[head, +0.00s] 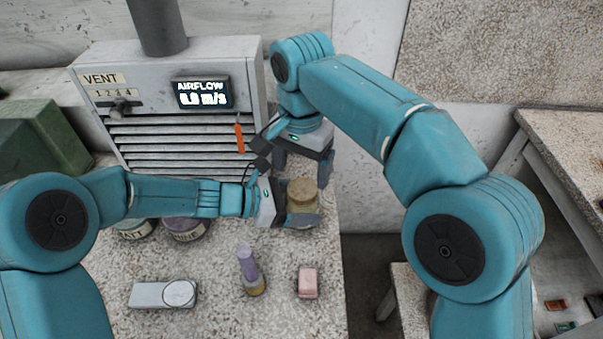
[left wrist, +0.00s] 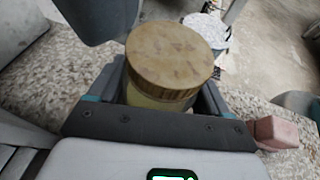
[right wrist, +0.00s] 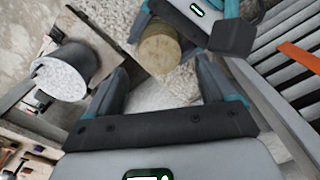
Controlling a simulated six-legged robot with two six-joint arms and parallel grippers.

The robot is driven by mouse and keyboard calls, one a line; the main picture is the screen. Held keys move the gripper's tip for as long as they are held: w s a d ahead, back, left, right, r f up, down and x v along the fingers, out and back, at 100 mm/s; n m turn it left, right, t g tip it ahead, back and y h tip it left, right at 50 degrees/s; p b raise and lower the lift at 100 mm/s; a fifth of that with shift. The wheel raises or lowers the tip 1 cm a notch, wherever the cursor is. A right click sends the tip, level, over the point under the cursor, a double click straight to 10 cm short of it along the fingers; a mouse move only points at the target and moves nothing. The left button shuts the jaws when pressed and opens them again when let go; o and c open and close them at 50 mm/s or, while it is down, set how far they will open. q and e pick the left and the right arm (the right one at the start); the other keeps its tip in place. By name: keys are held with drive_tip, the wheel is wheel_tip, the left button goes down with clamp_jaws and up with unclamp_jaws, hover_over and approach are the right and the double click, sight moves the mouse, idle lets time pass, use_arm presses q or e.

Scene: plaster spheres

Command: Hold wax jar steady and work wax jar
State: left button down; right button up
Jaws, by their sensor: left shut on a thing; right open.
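The wax jar (head: 302,193) has a worn tan-gold lid and a pale yellowish body. My left gripper (head: 297,209) is shut around the jar's body, low at the right end of the bench. In the left wrist view the jar (left wrist: 170,58) stands between the fingers, lid uncovered on top. My right gripper (head: 304,160) is open and empty, pointing down just above and behind the jar. In the right wrist view the jar lid (right wrist: 159,54) lies beyond the open fingers, near my left gripper. The jar's base is hidden.
A vent unit (head: 180,100) with an airflow display stands behind. Labelled jars (head: 185,228) sit partly under my left arm. The bench ends just right of the jar.

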sight(303, 189)
wheel_tip(303, 189, up, 3)
drive_tip(key=m, duration=0.3)
drive_tip(key=shift+f, duration=0.15)
wheel_tip(303, 189, down, 8)
drive_tip(key=shift+r, duration=0.1)
drive_tip(key=c, duration=1.1)
drive_tip(key=n, duration=0.3)
drive_tip(key=shift+d, duration=0.1)
drive_tip(key=o, duration=1.2)
drive_tip(key=shift+r, duration=0.1)
